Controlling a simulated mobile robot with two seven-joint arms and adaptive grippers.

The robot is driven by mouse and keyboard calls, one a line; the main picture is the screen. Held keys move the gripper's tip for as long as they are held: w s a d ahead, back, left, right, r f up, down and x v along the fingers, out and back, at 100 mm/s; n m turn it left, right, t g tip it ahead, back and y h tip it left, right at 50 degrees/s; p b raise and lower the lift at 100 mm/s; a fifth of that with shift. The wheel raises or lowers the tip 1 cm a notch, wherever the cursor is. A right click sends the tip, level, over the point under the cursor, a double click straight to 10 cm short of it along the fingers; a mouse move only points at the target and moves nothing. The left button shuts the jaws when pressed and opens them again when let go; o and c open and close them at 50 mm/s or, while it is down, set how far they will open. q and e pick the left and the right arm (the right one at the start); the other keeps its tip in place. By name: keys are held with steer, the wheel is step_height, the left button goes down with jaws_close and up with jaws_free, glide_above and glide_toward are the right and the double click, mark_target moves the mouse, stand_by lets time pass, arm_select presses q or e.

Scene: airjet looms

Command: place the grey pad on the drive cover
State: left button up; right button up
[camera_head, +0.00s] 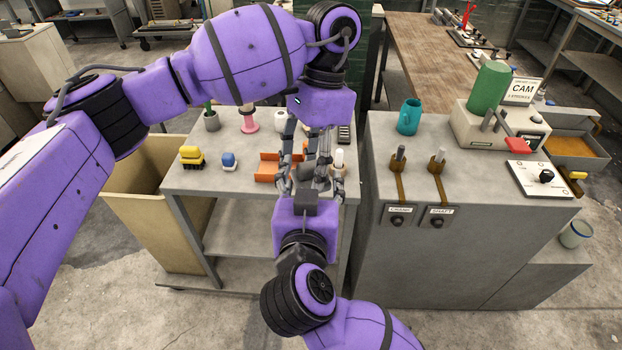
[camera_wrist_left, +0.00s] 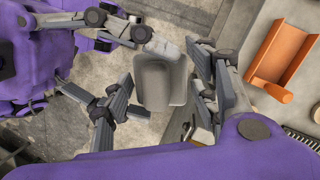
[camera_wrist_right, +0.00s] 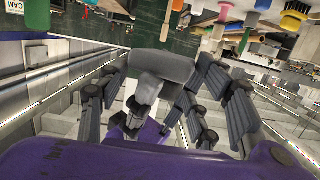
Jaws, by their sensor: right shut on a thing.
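The grey pad (camera_wrist_left: 165,82) is held in the air between my two grippers; it also shows in the right wrist view (camera_wrist_right: 162,65). In the head view the grippers mostly hide it. My right gripper (camera_head: 308,185) comes from below and is shut on the pad. My left gripper (camera_head: 308,135) points down from above. Its fingers (camera_wrist_left: 160,75) stand wide apart on either side of the pad, with narrow gaps. A grey cabinet (camera_head: 450,240) with two levers stands at the right; I cannot tell for certain which part is the drive cover.
On the cabinet stand a teal mug (camera_head: 409,117), a green cylinder (camera_head: 488,87) and a switch box (camera_head: 541,178). Bare top lies around the levers.

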arm_select(q)
steer(key=o, duration=0.5)
steer(key=shift+d, duration=0.1)
steer(key=shift+o, duration=0.2)
steer(key=shift+r, duration=0.1)
